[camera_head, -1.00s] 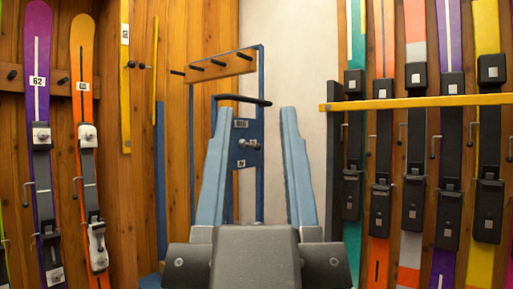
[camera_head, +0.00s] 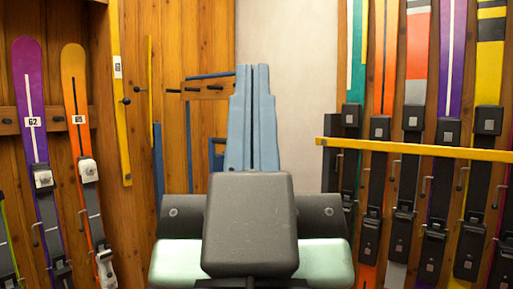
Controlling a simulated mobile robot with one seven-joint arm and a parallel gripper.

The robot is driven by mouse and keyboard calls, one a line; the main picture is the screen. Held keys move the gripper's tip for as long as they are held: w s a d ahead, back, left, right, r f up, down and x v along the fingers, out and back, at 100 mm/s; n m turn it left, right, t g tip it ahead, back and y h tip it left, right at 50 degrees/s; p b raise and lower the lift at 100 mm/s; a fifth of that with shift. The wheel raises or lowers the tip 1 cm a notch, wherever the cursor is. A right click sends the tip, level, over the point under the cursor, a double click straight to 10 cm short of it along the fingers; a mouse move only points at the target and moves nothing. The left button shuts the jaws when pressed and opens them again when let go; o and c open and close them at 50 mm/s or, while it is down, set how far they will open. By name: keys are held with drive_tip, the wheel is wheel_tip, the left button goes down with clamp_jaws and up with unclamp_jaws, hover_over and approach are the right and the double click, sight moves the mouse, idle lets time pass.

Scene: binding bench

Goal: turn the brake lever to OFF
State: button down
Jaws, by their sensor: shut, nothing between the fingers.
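My gripper (camera_head: 252,70) stands upright in the middle of the view, its two pale blue fingers side by side with only a thin dark line between them. It is shut and holds nothing.
Purple skis (camera_head: 30,90) and orange skis (camera_head: 74,85) lean on the wooden wall at left. A rack of several coloured skis fills the right, with a yellow bar (camera_head: 420,150) across its front. A bare pale wall (camera_head: 290,90) lies between.

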wheel_tip(320, 180, up, 45)
drive_tip(key=p, duration=4.2)
drive_tip(key=shift+w+r, duration=0.1)
